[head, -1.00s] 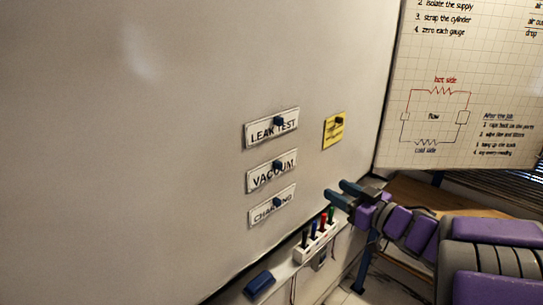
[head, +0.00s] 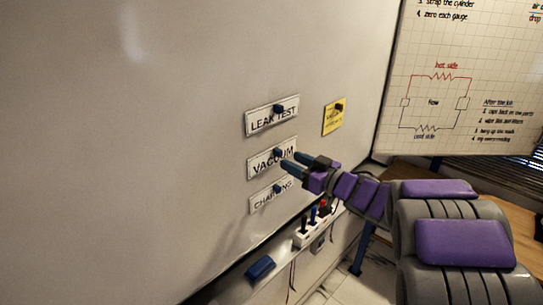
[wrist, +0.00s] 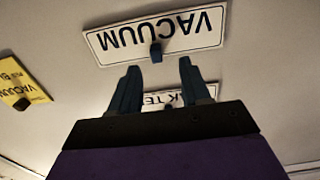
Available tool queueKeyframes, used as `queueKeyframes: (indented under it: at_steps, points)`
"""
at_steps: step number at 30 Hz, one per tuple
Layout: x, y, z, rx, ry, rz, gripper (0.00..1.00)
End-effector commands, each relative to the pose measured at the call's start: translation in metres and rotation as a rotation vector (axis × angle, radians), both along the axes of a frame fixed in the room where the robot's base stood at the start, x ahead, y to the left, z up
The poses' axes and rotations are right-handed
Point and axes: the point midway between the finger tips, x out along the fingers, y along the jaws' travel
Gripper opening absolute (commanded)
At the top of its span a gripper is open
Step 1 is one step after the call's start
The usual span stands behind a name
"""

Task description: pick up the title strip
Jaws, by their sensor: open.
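Three white title strips with black frames are on the whiteboard, each with a small dark blue knob: LEAK TEST (head: 262,120), VACUUM (head: 258,165) and CHARGING (head: 260,201). I cannot tell which one the task means. My gripper (head: 293,161) is open and empty, its blue fingers at the right end of the VACUUM strip in the head view. In the wrist view the VACUUM strip (wrist: 115,40) is upside down just beyond the open fingers (wrist: 158,70), its knob lined up between them. The LEAK TEST strip (wrist: 158,100) is partly hidden behind the gripper there.
A yellow note (head: 333,117) with a dark knob is to the right of the strips. Below are a white holder (head: 306,237) with coloured markers, partly behind my arm, and a blue eraser-like block (head: 261,267). A paper chart (head: 455,85) stands at right.

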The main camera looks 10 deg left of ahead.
Motion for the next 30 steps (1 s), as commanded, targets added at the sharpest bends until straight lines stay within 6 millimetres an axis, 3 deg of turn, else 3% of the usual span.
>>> queueKeyframes:
  at_steps: [7, 15, 24, 30]
  points:
    - [0.01, 0.01, -0.001, 0.0, 0.0, 0.0, 0.47]
    - [0.034, 0.042, -0.007, -0.002, 0.0, 0.002, 0.47]
    - [0.037, 0.045, -0.006, -0.002, -0.001, -0.002, 0.47]
    - [0.037, 0.044, -0.006, -0.002, -0.001, -0.001, 0.28]
